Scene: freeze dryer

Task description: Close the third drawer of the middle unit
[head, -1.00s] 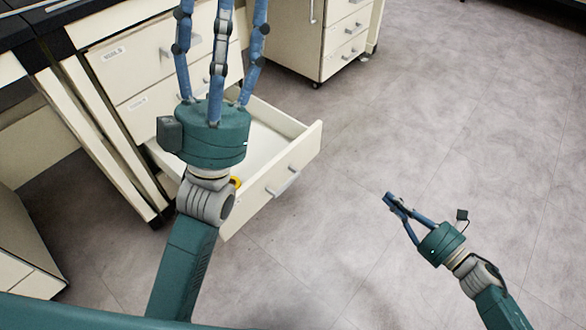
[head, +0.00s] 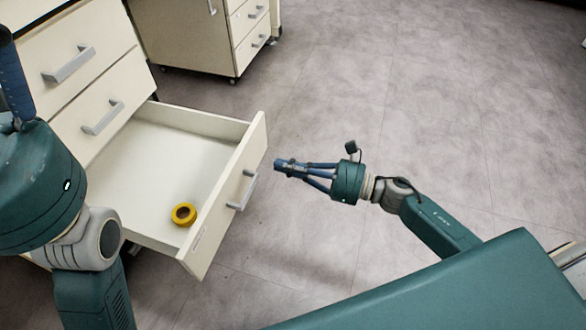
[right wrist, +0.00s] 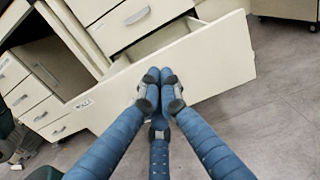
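The third drawer of the middle unit (head: 255,150) is pulled well out, with a grey bar handle (head: 242,190) on its cream front. It also shows in the right wrist view (right wrist: 220,65), where my fingers cover part of its front. My right gripper (head: 279,165) has its blue fingers brought together and points at the drawer front from the right, apparently a short gap away. In the right wrist view its fingertips (right wrist: 155,78) meet, with nothing visible between them. My left gripper (head: 14,75) is at the left edge, largely cut off, so its finger state is unclear.
A yellow tape roll (head: 184,214) lies inside the open drawer. Two shut drawers (head: 75,60) of the unit are above it. Another cabinet on casters (head: 190,40) stands at the back. The grey floor (head: 420,110) on the right is clear.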

